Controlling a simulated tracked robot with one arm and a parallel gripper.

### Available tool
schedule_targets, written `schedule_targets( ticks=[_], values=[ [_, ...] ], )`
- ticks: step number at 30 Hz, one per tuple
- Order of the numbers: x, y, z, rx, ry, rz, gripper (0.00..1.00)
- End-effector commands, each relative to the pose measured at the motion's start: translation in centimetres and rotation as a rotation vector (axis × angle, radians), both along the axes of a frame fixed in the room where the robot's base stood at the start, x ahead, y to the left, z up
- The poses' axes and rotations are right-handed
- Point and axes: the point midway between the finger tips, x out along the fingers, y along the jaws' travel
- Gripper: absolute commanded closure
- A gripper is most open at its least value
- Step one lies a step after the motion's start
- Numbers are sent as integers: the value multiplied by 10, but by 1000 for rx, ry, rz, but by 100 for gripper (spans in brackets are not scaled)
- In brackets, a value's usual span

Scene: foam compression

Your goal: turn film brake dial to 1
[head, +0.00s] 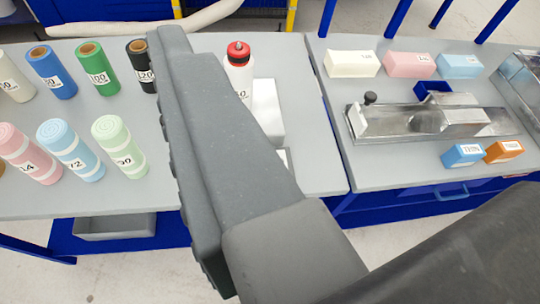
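My gripper (172,40) fills the middle of the head view as a large dark grey finger, pointing up and slightly left over the left table. Its ridged side faces left. I cannot make out a gap between two fingers, so its opening is unclear. I see nothing held in it. No film brake dial can be identified; the part of the table behind the gripper and arm is hidden. A metal fixture (425,122) on the right table carries a small black knob (370,98), but no dial markings show on it.
Labelled rolls, including a blue one (52,72) and a pale green one (119,147), stand on the left table (100,205). Foam blocks, including a pink one (409,65), lie on the right table (375,175).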

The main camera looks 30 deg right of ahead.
Motion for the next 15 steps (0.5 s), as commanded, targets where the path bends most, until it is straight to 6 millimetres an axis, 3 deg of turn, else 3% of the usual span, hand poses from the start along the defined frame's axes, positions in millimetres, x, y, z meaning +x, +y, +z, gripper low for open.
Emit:
schedule_targets(
  ticks=[5,15],
  values=[
    [17,-6,-4,34,42,-24,44],
    [102,-56,-52,251,290,-193,44]
  ],
)
